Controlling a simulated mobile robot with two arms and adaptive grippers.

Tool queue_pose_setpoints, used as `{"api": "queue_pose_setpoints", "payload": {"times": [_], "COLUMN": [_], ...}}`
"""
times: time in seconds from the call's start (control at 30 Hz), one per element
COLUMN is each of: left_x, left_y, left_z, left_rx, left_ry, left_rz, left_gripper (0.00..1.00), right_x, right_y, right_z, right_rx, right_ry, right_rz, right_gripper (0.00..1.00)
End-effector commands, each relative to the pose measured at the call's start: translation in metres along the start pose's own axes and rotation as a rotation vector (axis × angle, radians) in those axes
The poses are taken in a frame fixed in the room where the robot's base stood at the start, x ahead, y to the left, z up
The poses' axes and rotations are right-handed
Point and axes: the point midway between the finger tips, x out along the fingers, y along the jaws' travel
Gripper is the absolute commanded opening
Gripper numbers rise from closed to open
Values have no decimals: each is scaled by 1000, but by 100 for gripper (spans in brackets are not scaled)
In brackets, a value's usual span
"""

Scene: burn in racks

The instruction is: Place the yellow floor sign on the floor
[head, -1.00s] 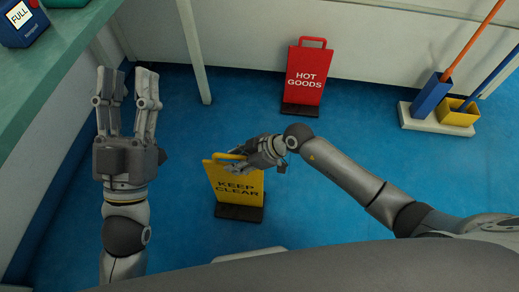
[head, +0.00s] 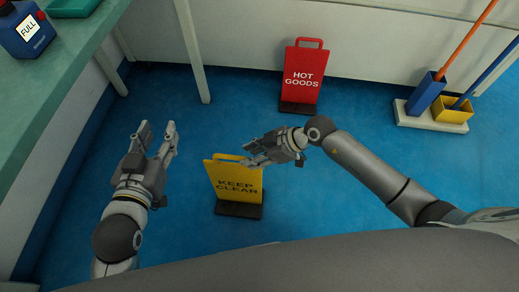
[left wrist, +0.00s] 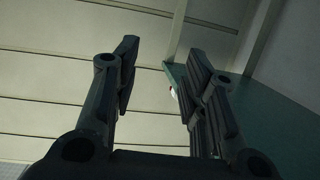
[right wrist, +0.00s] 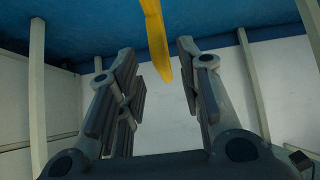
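The yellow KEEP CLEAR sign (head: 236,183) stands upright with its dark base (head: 239,210) on the blue floor. My right gripper (head: 250,158) is beside the top of the sign, at its right. In the right wrist view the sign's yellow edge (right wrist: 156,38) shows between the spread fingers, with gaps on both sides, so this gripper is open and not holding it. My left gripper (head: 158,128) is open and empty, left of the sign.
A red HOT GOODS sign (head: 304,75) stands on the floor by the back wall. A blue and yellow mop holder (head: 432,115) stands at the right. Floor around the signs is clear.

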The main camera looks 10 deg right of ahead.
Motion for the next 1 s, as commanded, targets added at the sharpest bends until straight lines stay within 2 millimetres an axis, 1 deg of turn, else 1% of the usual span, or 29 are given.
{"api": "queue_pose_setpoints", "payload": {"times": [0.03,0.23,0.43,0.5,0.57,0.67,0.7,0.73,0.77,0.8,0.87,0.9,0.97,1.0], "left_x": [-2,-9,-14,-14,-15,-15,-15,-15,-15,-15,-15,-15,-15,-15], "left_y": [-1,-4,-6,-6,-6,-6,-6,-6,-6,-6,-6,-6,-6,-6], "left_z": [6,32,46,48,48,48,48,48,48,48,48,48,48,48], "left_rx": [1,1,1,0,0,0,0,0,0,0,0,0,0,0], "left_ry": [-41,-178,-246,-254,-258,-258,-258,-258,-258,-258,-257,-257,-257,-257], "left_rz": [-3,-10,-14,-15,-15,-15,-15,-15,-15,-15,-15,-15,-15,-15], "left_gripper": [40,40,40,40,40,40,40,40,40,40,40,40,40,40], "right_x": [-6,-18,-24,-24,-24,-31,-38,-46,-56,-70,-94,-110,-135,-151], "right_y": [0,0,0,-4,-9,-21,-24,-25,-25,-24,-17,-12,-1,7], "right_z": [-1,0,-1,-9,-26,-74,-97,-115,-131,-151,-174,-185,-194,-196], "right_rx": [1,0,-1,-11,-31,-81,-100,-110,-118,-120,-112,-95,-59,-24], "right_ry": [-1,-1,4,38,107,306,405,482,557,651,770,837,912,947], "right_rz": [0,1,-1,-2,0,27,56,86,123,179,280,352,470,550], "right_gripper": [34,34,34,34,34,34,34,34,34,34,34,34,34,34]}}
